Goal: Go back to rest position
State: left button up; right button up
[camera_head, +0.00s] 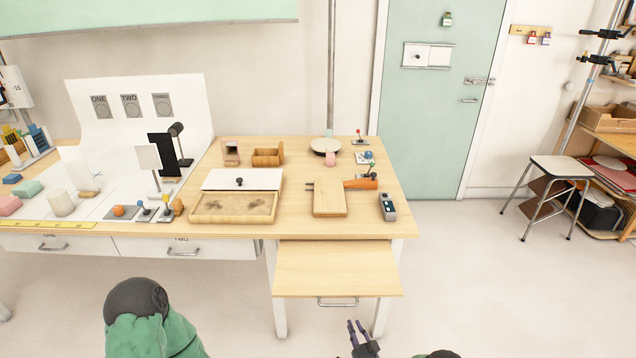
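My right gripper (357,326) shows at the bottom edge, right of centre, in front of the pull-out board of the table. Its two dark fingers point up and stand a little apart, with nothing between them. My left arm comes in at the bottom left as a green link with a dark grey joint. Its gripper is out of the picture.
A wooden table (330,222) holds a tray (233,219), a cutting board (329,198), a small device (387,207) and other props. Its pull-out board (337,270) sticks out towards me. A stool (560,167) stands at right. Floor at the lower right is clear.

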jog(key=s+a+f+n+g+h, duration=0.1)
jog(key=s+a+f+n+g, duration=0.15)
jog(key=s+g, duration=0.9)
jog(key=s+r+n+g, duration=0.1)
jog(key=s+r+g, duration=0.1)
jog(key=s, duration=1.1)
jog(key=s+r+n+g+p, duration=0.1)
jog(key=s+r, duration=0.4)
jog(key=s, duration=0.8)
jog(key=shift+a+n+g, duration=0.25)
jog(key=shift+n+g, duration=0.4)
jog(key=shift+g, duration=0.6)
jog(key=shift+a, duration=0.1)
